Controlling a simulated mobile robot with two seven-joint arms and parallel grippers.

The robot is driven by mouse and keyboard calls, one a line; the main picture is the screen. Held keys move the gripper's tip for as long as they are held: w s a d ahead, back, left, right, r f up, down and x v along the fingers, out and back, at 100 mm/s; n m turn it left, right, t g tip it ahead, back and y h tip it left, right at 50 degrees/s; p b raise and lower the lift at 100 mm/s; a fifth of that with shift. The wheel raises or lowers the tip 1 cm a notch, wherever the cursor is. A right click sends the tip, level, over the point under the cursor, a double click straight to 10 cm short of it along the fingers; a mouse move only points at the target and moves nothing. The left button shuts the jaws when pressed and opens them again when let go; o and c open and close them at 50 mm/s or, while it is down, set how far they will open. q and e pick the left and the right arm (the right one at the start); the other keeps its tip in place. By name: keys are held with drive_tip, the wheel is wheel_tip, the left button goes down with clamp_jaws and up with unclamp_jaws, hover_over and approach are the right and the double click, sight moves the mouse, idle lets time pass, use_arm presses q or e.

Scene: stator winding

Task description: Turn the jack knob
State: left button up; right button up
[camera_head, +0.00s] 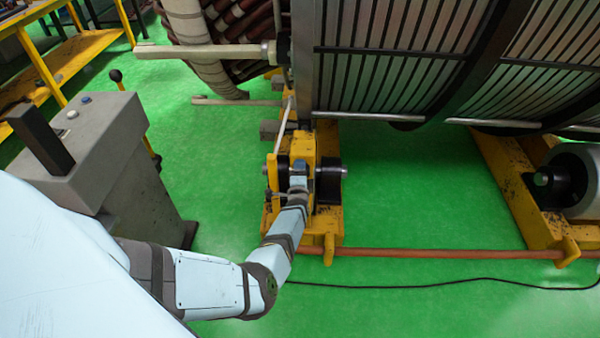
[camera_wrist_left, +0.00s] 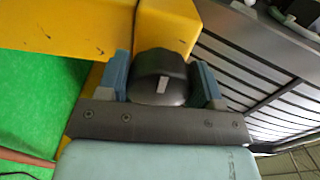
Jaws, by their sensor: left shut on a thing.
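The jack knob (camera_wrist_left: 160,80) is dark and rounded with a light mark on its face. It sits between the two blue fingers of my left gripper (camera_wrist_left: 163,88) in the left wrist view, and the gripper is shut on it. In the head view my left gripper (camera_head: 298,172) reaches the yellow jack stand (camera_head: 327,145) below the stator, and the arm hides the knob there. The yellow stand also shows behind the knob in the left wrist view (camera_wrist_left: 165,25). My right gripper is not in view.
The large ribbed stator (camera_head: 400,60) stands above and behind the jack. A grey control box (camera_head: 110,150) with a lever is at the left. An orange-brown bar (camera_head: 430,253) and a black cable (camera_head: 430,284) cross the green floor in front. Another yellow support (camera_head: 520,190) with a roller is at the right.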

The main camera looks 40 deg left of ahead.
use_arm(q)
drive_tip(key=shift+r+m, duration=0.1)
drive_tip(key=shift+m, duration=0.2)
drive_tip(key=o, duration=0.9)
drive_tip(key=shift+o, duration=0.2)
drive_tip(key=shift+s, duration=0.1)
